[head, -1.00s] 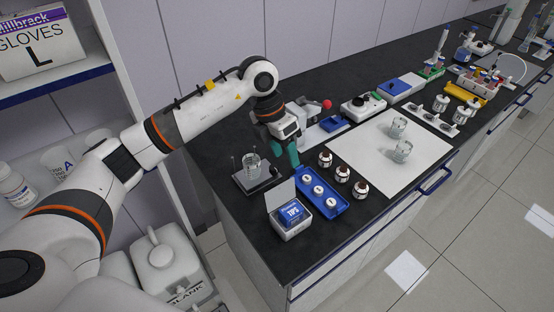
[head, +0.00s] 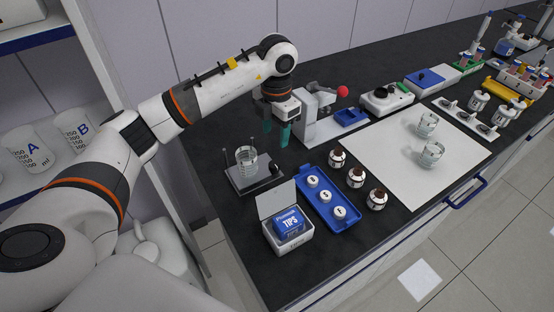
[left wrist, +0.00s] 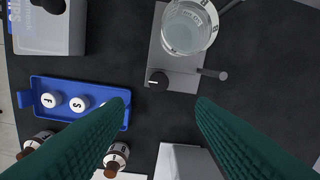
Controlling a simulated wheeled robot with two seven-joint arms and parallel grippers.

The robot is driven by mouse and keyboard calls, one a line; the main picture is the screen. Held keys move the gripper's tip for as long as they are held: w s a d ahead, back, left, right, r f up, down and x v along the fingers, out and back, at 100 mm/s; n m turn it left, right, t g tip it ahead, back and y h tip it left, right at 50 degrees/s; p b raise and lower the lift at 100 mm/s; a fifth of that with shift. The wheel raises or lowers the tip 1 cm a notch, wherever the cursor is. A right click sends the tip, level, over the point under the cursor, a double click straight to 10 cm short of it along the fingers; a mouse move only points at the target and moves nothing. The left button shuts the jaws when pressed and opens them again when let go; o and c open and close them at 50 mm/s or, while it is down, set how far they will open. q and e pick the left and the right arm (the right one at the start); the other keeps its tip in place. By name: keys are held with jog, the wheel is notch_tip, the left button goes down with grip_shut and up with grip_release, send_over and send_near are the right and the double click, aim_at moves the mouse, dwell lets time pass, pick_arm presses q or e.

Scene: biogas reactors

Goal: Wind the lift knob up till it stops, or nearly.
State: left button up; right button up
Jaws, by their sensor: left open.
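The lift stand (head: 242,185) is a grey plate near the bench's left end. Its small black lift knob (head: 275,170) sits at the plate's right side; in the left wrist view the knob (left wrist: 158,79) has a pale mark on it. A glass beaker (head: 246,163) with liquid stands on the plate among thin upright rods. My left gripper (head: 276,132) is open, with green fingers, above and behind the knob, not touching it. In the left wrist view the knob lies just beyond the gap between the fingertips (left wrist: 163,100). My right gripper is not in view.
A blue tray (head: 318,180) with white-capped vials, brown bottles (head: 356,178) and a white tips box (head: 289,236) stand close to the stand's right and front. A grey device with a red-ball lever (head: 342,91) stands behind the gripper. Black bench is bare left of the device.

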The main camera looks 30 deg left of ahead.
aim_at(274, 164)
pick_arm(q)
jog(key=f, duration=0.5)
jog(key=f+p, duration=0.1)
jog(key=f, duration=0.4)
jog(key=shift+s+a+f, duration=0.1)
jog(key=shift+s+f, duration=0.1)
jog(key=c, duration=1)
jog(key=shift+o, duration=0.2)
jog(key=shift+f+m+b, duration=0.1)
jog(key=shift+m+b, duration=1)
jog(key=shift+m, duration=0.2)
jog(key=shift+m+b, duration=1.2)
jog(key=shift+m, duration=0.6)
jog(key=o, duration=1)
jog(key=shift+c, duration=0.2)
